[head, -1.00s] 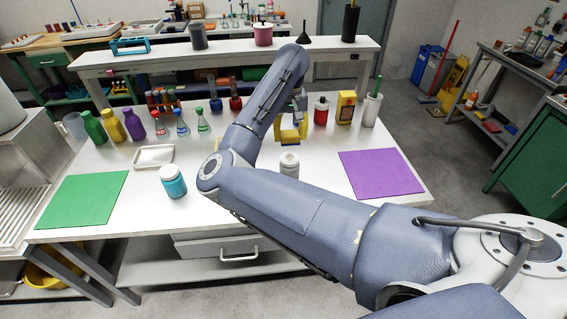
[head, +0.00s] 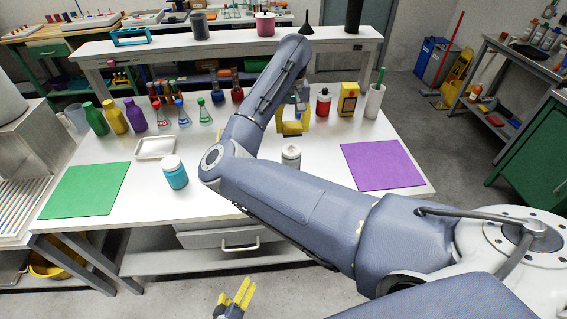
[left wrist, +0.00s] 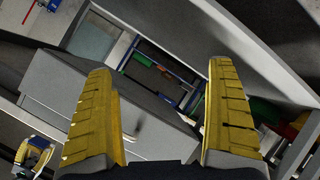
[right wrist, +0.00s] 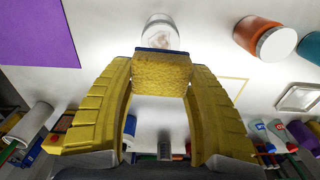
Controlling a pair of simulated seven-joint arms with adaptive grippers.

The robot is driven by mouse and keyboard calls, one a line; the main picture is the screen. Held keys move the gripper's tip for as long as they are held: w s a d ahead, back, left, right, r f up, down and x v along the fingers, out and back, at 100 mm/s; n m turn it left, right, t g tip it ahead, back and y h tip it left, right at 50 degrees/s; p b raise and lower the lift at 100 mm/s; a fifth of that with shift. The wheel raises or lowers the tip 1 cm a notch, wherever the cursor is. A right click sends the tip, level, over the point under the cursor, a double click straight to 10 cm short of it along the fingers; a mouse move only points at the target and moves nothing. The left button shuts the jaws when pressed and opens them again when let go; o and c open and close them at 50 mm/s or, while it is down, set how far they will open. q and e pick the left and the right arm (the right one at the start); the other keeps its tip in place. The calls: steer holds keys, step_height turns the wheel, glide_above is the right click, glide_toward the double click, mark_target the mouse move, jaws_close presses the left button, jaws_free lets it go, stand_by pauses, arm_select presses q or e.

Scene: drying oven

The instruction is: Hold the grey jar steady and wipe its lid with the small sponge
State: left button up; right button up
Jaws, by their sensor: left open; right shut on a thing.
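The grey jar (head: 291,158) stands on the white table, its lower part hidden by my right arm in the head view. In the right wrist view the jar (right wrist: 160,35) is pale, just beyond the sponge. My right gripper (head: 292,124) is shut on the small sponge (right wrist: 162,72), a yellow block with a blue edge. A gap shows between sponge and jar in the head view. My left gripper (head: 243,295) is open and empty, low in front of the table. In the left wrist view its yellow fingers (left wrist: 165,100) are wide apart with nothing between them.
A teal jar (head: 174,173) and a white tray (head: 155,147) stand left of my right arm. An orange jar (right wrist: 257,36) shows in the right wrist view. A purple mat (head: 382,165) and a green mat (head: 84,190) lie flat. Bottles and flasks line the back.

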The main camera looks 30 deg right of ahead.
arm_select(q)
steer(key=d+r+h, duration=0.3)
steer(key=d+r, duration=0.4)
steer(key=r, duration=0.6)
steer(key=s+d+r+h, duration=0.1)
steer(key=d+r+h, duration=0.45)
steer(key=r, duration=0.75)
steer(key=d+r+h, duration=0.2)
steer(key=d+r, duration=0.7)
steer(key=r, duration=0.4)
steer(key=m+g+y, duration=0.2)
steer(key=m+y, duration=0.4)
steer(key=m, duration=0.6)
glide_toward(288, 159)
steer(key=x, duration=0.3)
steer(key=s+x, duration=0.1)
steer(key=x, duration=0.1)
steer(key=shift+w+d+f, duration=0.2)
steer(key=shift+w+d, duration=0.1)
steer(key=shift+d, duration=0.25)
steer(key=shift+w+y, duration=0.25)
steer(key=shift+w, duration=0.1)
steer(key=shift+w+d+f+m, duration=0.1)
steer(key=shift+w+d+m, duration=0.1)
steer(key=shift+w+m, duration=0.15)
steer(key=shift+x, duration=3.4)
